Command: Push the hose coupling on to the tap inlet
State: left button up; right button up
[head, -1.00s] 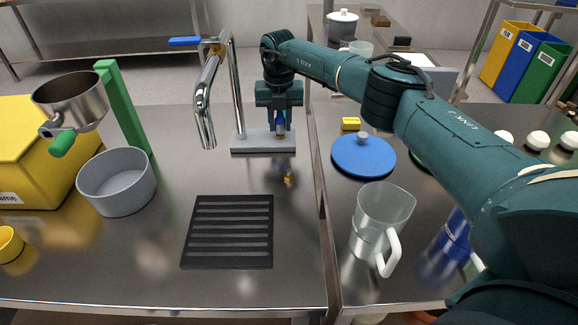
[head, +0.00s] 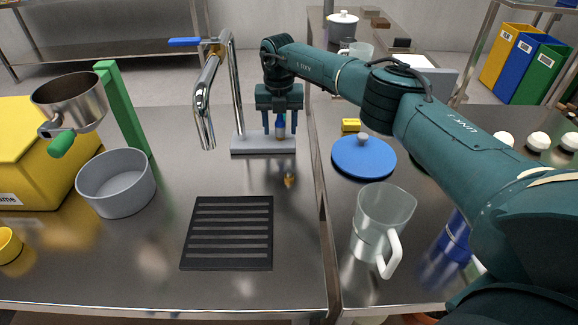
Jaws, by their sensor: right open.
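The tap is a tall chrome column with a bent spout (head: 207,95) and a blue lever (head: 185,42), standing on a grey base plate (head: 262,149). The small blue hose coupling (head: 280,128) is upright at the right end of this plate, with a greyish part under it. The inlet itself is hidden, and I cannot tell how deep the coupling sits. My right gripper (head: 281,131) points down over the coupling. Its fingers are open, one on each side of the coupling, with gaps between. My left gripper is not in view.
A black slotted mat (head: 229,262), a grey bowl (head: 117,184) and a yellow box (head: 30,160) with a green post (head: 124,110) lie to the left. A blue lid (head: 363,158) and a clear jug (head: 383,215) are on the right counter. A small brass-coloured spot (head: 289,181) shows before the plate.

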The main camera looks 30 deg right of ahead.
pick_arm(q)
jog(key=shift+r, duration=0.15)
pick_arm(e)
jog(key=shift+o, duration=0.3)
jog(key=shift+r, duration=0.15)
pick_arm(q)
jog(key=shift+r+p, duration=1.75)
jog(key=shift+p, duration=0.15)
pick_arm(e)
jog(key=shift+r, duration=2.15)
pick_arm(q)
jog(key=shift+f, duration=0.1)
pick_arm(e)
jog(key=shift+r, duration=0.65)
pick_arm(q)
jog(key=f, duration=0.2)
jog(key=b, duration=0.1)
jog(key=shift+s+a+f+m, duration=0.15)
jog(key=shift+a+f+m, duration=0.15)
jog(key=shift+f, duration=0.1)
pick_arm(e)
notch_tip(320, 180, up, 12)
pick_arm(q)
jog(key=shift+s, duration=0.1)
pick_arm(e)
jog(key=shift+s+f, duration=0.1)
jog(key=shift+f, duration=0.05)
